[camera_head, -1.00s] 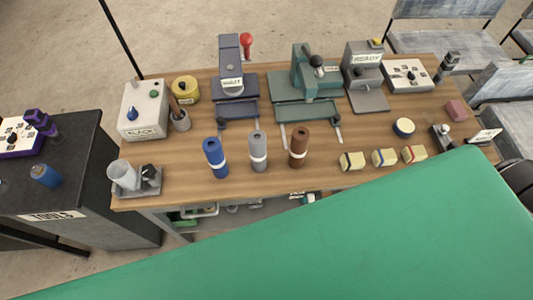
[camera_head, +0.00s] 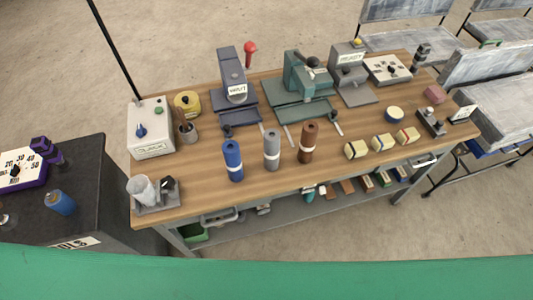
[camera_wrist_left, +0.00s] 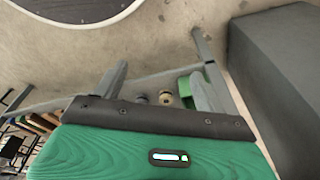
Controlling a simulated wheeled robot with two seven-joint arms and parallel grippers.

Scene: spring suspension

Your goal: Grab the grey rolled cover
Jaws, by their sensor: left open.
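The grey rolled cover (camera_head: 272,149) stands upright on the wooden workbench in the head view, with a pale band around it. It is between a blue roll (camera_head: 232,160) on its left and a brown roll (camera_head: 308,142) on its right, apart from both. My left gripper (camera_wrist_left: 160,82) shows only in the left wrist view, its two fingers spread wide with nothing between them. The grey roll is not visible in that view. My right gripper is in neither view.
Behind the rolls stand a purple press (camera_head: 237,88) and a green press (camera_head: 302,92). A white control box (camera_head: 151,128) is at the back left, a holder with a clear cup (camera_head: 155,193) at the front left. Several small banded blocks (camera_head: 383,142) lie to the right. A dark tool cabinet (camera_head: 90,205) adjoins the left.

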